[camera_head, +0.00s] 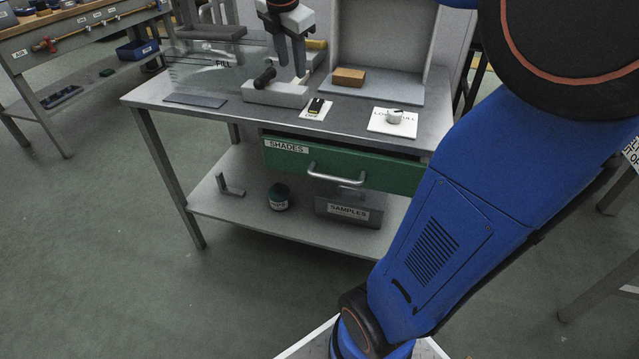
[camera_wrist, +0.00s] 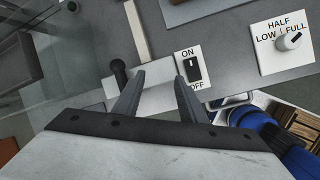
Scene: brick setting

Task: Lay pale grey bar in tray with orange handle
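My gripper (camera_head: 289,55) hangs over the workbench, fingers down, above a light grey base with a black lever (camera_head: 265,78). In the wrist view my gripper (camera_wrist: 158,78) has its two fingers apart, with nothing held between them. A pale, narrow strip (camera_wrist: 137,30) lies beyond the fingertips in the wrist view; I cannot tell whether it is the pale grey bar or part of a fixture. I cannot make out a tray with an orange handle in either view.
The workbench (camera_head: 225,110) carries an ON/OFF switch (camera_wrist: 193,70), a LOW/HALF/FULL dial (camera_head: 394,117) and a booth with a tan block (camera_head: 348,77). A clear FILL guard (camera_head: 215,68) stands left. Below are the green SHADES drawer (camera_head: 390,171) and SAMPLES box (camera_head: 350,212).

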